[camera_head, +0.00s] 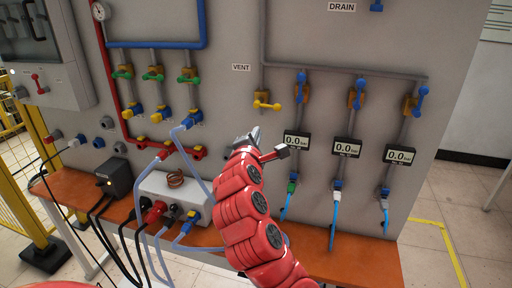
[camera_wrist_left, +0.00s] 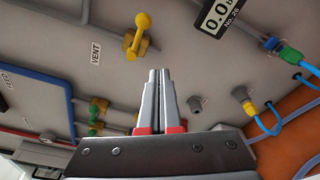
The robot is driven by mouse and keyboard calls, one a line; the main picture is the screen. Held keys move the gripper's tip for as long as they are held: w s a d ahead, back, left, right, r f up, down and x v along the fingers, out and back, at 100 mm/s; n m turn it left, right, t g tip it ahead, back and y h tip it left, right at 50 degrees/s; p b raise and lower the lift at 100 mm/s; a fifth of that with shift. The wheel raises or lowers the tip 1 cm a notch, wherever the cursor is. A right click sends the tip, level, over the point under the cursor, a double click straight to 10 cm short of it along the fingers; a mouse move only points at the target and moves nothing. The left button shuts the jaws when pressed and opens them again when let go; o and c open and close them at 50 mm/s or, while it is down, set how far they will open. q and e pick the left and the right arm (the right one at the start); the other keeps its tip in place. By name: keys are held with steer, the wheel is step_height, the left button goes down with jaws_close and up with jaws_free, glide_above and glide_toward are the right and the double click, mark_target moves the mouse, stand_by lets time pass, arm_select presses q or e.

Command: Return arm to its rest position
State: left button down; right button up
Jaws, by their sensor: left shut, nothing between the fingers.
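My red left arm (camera_head: 252,215) reaches up from the bottom of the head view in front of the panel. My left gripper (camera_head: 254,134) is at its upper end, below the yellow VENT valve handle (camera_head: 267,105). In the left wrist view the two grey fingers (camera_wrist_left: 158,75) are together, with nothing between them. The yellow valve (camera_wrist_left: 140,34) is just beyond and left of the fingertips there, with a visible gap in the picture. My right gripper is in neither view.
The grey wall panel (camera_head: 335,45) has valves, pipes and gauges (camera_head: 347,147). An orange shelf (camera_head: 350,262) runs below it, holding a white box (camera_head: 165,190) with a copper coil and a black box (camera_head: 109,178). Hoses and cables hang around the arm. Floor is open at right.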

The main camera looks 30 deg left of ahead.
arm_select(q)
steer(key=shift+s+d, duration=0.25)
steer(key=shift+s, duration=0.2)
steer(key=shift+r, duration=0.1)
